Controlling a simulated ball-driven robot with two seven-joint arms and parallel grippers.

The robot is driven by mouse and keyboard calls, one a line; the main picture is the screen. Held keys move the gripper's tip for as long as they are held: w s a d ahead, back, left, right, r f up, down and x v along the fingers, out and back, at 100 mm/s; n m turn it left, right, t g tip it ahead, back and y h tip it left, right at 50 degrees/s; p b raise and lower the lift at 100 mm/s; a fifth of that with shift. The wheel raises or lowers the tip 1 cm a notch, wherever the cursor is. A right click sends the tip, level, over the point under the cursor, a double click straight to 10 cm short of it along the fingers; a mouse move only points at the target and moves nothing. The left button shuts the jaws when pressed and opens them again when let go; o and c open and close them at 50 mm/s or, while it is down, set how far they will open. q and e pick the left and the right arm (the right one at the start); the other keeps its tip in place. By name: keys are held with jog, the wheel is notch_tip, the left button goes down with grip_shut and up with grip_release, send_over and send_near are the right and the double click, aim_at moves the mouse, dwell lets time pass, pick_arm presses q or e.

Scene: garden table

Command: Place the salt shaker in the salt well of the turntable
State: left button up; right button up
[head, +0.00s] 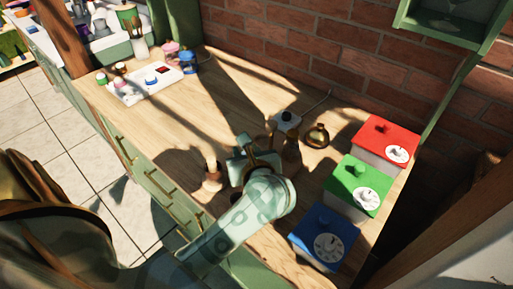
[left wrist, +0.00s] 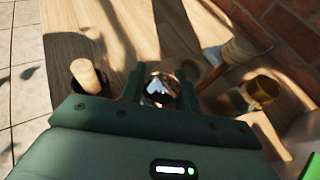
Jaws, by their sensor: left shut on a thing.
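My left gripper (head: 250,163) is low over the middle of the wooden counter, partly hidden by my own arm. In the left wrist view my left gripper (left wrist: 160,88) is shut on a small shiny, metal-topped item (left wrist: 160,91), which looks like the salt shaker. Its lower part is hidden, and I cannot tell whether it touches the counter. I cannot pick out a turntable or its salt well with certainty in either view. My right gripper is not in view.
A wooden pestle-like piece (head: 212,175) stands left of the gripper; a brown wooden mill (head: 291,153) and a brass pot (head: 317,136) are right. Red (head: 384,136), green (head: 357,186) and blue (head: 324,243) dial boxes line the right. A white tray (head: 130,96) is back left.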

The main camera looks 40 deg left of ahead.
pick_arm(q)
jog(key=shift+w, duration=0.25)
jog(key=w, duration=0.1)
jog(key=w+f+b, duration=0.1)
jog(key=w, duration=0.1)
jog(key=shift+w+d, duration=0.15)
jog(key=shift+f, duration=0.3)
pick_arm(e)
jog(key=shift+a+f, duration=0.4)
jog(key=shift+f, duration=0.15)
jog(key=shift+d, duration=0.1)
pick_arm(q)
jog(key=shift+f, duration=0.1)
jog(key=o, duration=0.7)
jog(key=shift+o, duration=0.2)
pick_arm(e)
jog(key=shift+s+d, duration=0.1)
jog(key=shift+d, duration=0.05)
